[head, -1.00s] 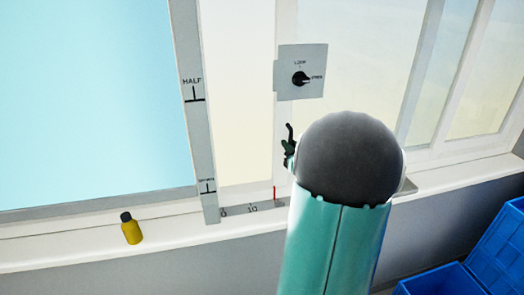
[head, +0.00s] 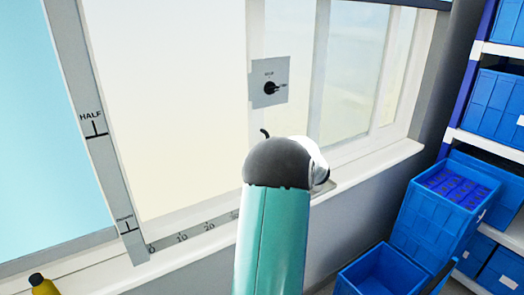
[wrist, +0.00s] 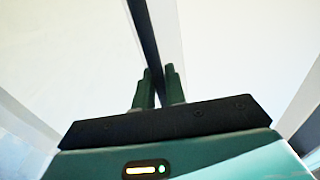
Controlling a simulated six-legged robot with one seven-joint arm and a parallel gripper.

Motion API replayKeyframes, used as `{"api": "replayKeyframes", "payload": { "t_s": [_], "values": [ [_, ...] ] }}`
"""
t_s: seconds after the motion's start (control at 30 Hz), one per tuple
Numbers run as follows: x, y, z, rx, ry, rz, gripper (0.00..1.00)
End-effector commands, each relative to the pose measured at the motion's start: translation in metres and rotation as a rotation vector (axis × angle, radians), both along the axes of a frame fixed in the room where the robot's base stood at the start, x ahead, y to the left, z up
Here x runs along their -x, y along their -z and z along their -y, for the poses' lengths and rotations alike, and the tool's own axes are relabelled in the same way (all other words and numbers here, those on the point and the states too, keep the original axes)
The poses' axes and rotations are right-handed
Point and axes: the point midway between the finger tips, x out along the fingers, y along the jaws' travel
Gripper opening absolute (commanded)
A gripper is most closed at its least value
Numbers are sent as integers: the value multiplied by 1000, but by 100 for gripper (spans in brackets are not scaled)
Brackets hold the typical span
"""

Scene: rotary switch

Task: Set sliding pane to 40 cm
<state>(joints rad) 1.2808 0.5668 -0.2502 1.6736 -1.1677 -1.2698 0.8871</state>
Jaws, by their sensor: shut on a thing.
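The sliding pane's pale upright (head: 257,45) shows left of a grey switch plate (head: 259,97). The dark knob (head: 271,88) on this plate points right. A scale (head: 196,233) along the sill reads 0, 10 and 20; my arm covers what lies beyond, and no red pointer shows. In the wrist view my gripper (wrist: 159,73) is shut on a dark upright bar (wrist: 141,28), which seems to belong to the pane. In the head view my arm hides the jaws; a small dark hooked tip (head: 265,132) sticks out above it, too small to identify.
A grey post (head: 103,165) marked HALF stands left of the scale. A yellow bottle (head: 42,285) is at the lower left. Blue crates (head: 380,272) and a shelf (head: 478,150) with blue bins stand close on the right. A white sill (head: 375,157) runs below the window.

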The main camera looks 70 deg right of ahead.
Motion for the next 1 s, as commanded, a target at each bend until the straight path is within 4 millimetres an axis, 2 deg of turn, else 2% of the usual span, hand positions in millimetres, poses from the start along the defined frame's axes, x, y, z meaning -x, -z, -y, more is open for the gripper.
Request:
{"api": "replayKeyframes", "payload": {
  "t_s": [0.23, 0.27, 0.3, 0.67, 0.83, 1.0],
  "values": [
    [-3, -1, 0, 1, -2, 2, 0],
    [-3, -1, 0, 1, -2, 2, 14],
    [-3, -1, 0, 1, -2, 2, 17],
    [1, -1, -1, 0, 0, 1, 17],
    [19, -1, -8, 2, 2, 1, 17],
    [53, -1, -22, 2, 3, 2, 17]
  ]
}}
